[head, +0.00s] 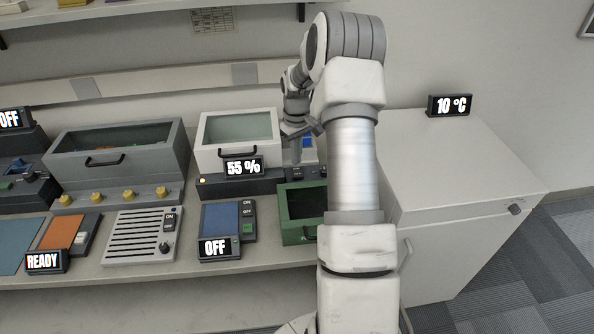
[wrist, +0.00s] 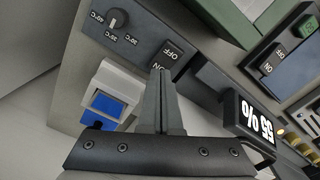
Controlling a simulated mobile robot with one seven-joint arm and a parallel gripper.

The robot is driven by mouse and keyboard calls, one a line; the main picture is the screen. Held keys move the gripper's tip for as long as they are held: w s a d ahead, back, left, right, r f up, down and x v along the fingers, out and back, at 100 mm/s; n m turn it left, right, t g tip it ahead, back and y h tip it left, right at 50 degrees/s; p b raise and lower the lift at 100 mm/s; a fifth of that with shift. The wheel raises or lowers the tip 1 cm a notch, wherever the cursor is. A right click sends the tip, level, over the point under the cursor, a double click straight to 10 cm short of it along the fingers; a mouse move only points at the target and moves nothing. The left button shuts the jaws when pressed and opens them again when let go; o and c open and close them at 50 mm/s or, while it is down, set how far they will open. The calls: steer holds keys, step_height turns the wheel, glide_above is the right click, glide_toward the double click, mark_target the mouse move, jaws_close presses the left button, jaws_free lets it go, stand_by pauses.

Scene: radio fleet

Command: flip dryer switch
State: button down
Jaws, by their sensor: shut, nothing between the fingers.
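A white cabinet (head: 238,128) with a glass front and a "55 %" display (head: 243,166) stands on a dark base at mid-bench; I take it to be the dryer. In the wrist view, the display (wrist: 258,118) is at lower right. A dark panel (wrist: 138,48) carries a temperature knob and a switch (wrist: 167,58) marked OFF and ON. Its rocker is partly hidden by my fingers, so its position is unclear. My gripper (wrist: 161,74) is shut and empty, its tips at or just over this switch; contact is unclear. In the head view my gripper (head: 302,134) is right of the cabinet.
A blue-and-white block (wrist: 112,95) lies close beside my fingers. A green open box (head: 300,215) and a blue-faced unit reading OFF (head: 220,220) stand in front. A white cabinet with a "10 °C" display (head: 450,105) stands right. A shelf hangs above the bench.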

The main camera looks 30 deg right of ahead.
mark_target(297, 169)
steer(key=shift+r+p, duration=1.35)
steer(key=shift+r, duration=1.05)
